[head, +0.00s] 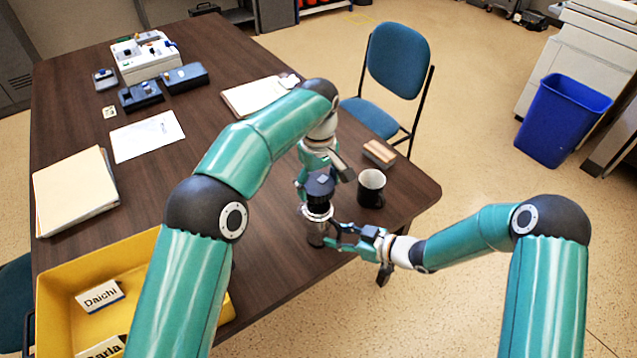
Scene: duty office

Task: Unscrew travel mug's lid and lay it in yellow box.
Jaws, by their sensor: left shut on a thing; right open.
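The travel mug (317,212) stands upright near the front right edge of the dark table, with a steel-coloured band showing. Its dark lid (319,188) is at the top; I cannot tell whether it is still seated on the mug. My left gripper (319,179) comes down from above and is shut on the lid. My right gripper (333,236) is open, low at the mug's right side, with its fingers reaching towards the body; contact is unclear. The yellow box (60,270) is at the front left, partly hidden behind my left arm.
Name cards reading Daichi (100,296) and Carla (103,348) are in the box. A black mug (371,188) stands close right of the travel mug, with a wooden-topped block (379,153) behind it. Folders (75,192) and papers lie left. A blue chair (392,75) stands behind.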

